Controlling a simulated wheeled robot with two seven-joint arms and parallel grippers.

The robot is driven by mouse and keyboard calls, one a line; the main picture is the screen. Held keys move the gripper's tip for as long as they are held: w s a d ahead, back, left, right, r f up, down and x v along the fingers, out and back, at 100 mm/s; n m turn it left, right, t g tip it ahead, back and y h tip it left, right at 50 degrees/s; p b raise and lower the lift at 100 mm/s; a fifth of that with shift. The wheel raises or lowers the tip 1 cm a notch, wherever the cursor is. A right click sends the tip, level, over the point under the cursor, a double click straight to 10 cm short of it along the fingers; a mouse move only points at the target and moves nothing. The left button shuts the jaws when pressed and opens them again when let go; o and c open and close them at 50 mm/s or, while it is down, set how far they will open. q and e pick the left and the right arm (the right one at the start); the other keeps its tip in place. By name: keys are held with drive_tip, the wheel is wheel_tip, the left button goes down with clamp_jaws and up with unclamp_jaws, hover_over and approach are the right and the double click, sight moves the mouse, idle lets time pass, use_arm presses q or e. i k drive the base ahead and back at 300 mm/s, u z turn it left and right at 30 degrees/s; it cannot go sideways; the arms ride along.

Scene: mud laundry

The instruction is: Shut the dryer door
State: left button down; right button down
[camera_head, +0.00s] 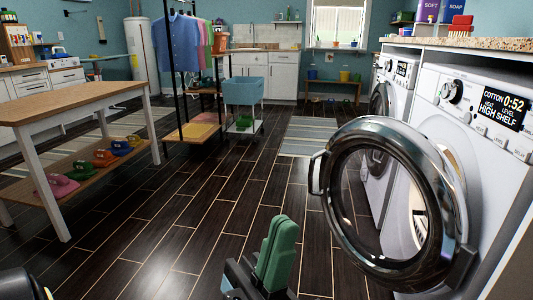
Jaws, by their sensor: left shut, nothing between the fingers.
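The dryer (455,150) is the near white machine at the right, with a lit display reading COTTON 0:52. Its round dryer door (385,205), dark glass in a chrome ring, stands wide open and swung out over the floor. The curved handle (315,174) is on the door's left edge. My left gripper (279,225), with green fingers, is at the bottom centre, shut and empty. It appears left of and below the handle, apart from the door. My right gripper is out of view.
A second white machine (401,69) stands beyond the dryer. A wooden table (75,100) with shoes on its lower shelf is at the left. A clothes rack (169,70) and a blue bin (243,91) stand farther back. The dark floor left of the door is clear.

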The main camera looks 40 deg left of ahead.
sight(446, 255)
drive_tip(key=u, duration=0.65)
drive_tip(key=i, duration=1.2)
drive_tip(key=z, duration=0.8)
